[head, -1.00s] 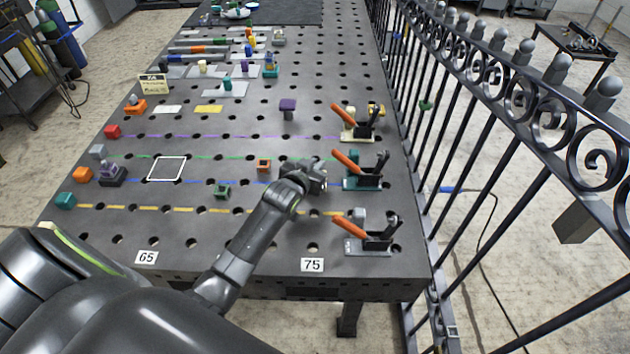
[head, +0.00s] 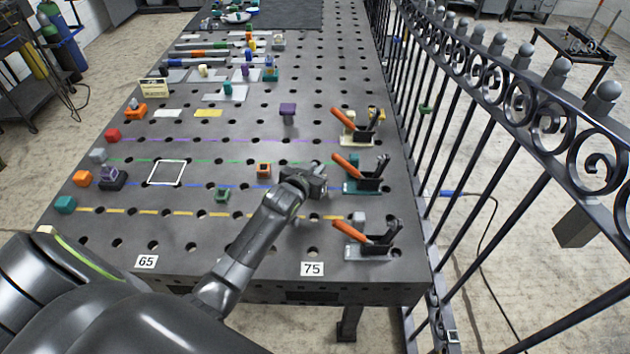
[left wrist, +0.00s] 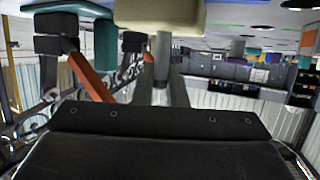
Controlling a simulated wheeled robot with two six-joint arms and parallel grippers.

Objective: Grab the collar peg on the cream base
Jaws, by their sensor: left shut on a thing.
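The cream base (left wrist: 160,14) shows large at the top of the left wrist view, which appears upside down. The grey collar peg (left wrist: 162,52) sticks out of it towards my left gripper (left wrist: 164,88). The fingers are shut around the peg's end, and the contact itself is partly hidden. In the head view my left gripper (head: 318,184) is low over the right part of the table, left of the teal clamp. It hides the peg and base there. My right gripper is not in view.
Toggle clamps with orange handles line the table's right edge: a cream-based one (head: 352,134), a teal one (head: 360,186) and a grey one (head: 366,252). A small orange block (head: 264,170) and a green block (head: 222,195) lie left of my gripper. A black fence (head: 480,150) stands beyond.

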